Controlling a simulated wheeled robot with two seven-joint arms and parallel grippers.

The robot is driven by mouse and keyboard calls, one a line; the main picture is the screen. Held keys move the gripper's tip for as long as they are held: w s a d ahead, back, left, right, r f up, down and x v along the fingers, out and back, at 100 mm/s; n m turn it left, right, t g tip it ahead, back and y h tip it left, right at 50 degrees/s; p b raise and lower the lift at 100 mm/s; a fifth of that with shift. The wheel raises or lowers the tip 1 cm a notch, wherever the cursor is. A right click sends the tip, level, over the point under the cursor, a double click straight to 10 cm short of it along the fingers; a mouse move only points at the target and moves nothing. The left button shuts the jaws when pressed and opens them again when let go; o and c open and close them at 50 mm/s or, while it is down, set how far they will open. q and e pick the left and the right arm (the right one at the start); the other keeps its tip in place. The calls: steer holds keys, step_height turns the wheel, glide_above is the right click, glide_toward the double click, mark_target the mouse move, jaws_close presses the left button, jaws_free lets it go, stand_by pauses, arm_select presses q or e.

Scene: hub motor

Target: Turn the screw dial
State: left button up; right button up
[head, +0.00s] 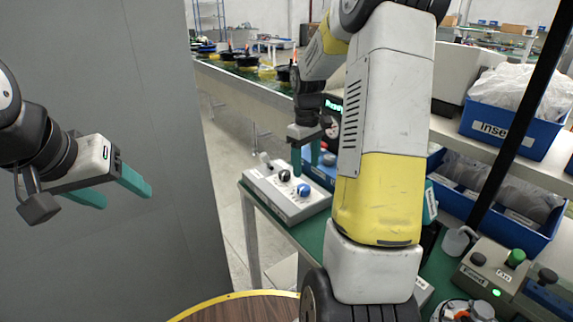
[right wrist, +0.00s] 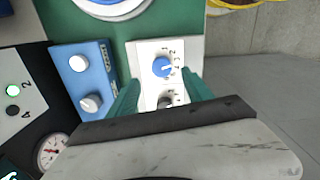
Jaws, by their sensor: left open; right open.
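A white control box (head: 285,192) stands on the green bench in the head view. It carries a black dial (head: 284,176) and a blue dial (head: 304,190). In the right wrist view the blue dial (right wrist: 162,67) sits on a white numbered face, with a darker dial (right wrist: 166,102) below it, partly hidden by my gripper. I cannot tell which is the screw dial. My left gripper (head: 120,190) is open and empty, at the left before a grey panel.
A blue box with two white knobs (right wrist: 91,104) stands beside the white box. A round gauge (right wrist: 52,150) is at lower left there. Blue bins (head: 508,126) and a grey-green button box (head: 490,277) are at the right. My right arm hides part of the bench.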

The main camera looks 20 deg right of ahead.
mark_target(304, 187)
steer(key=shift+w+a, duration=0.15)
steer(key=shift+w, duration=0.05)
step_height(304, 187, down, 8)
steer(key=shift+r, duration=0.25)
jaws_close()
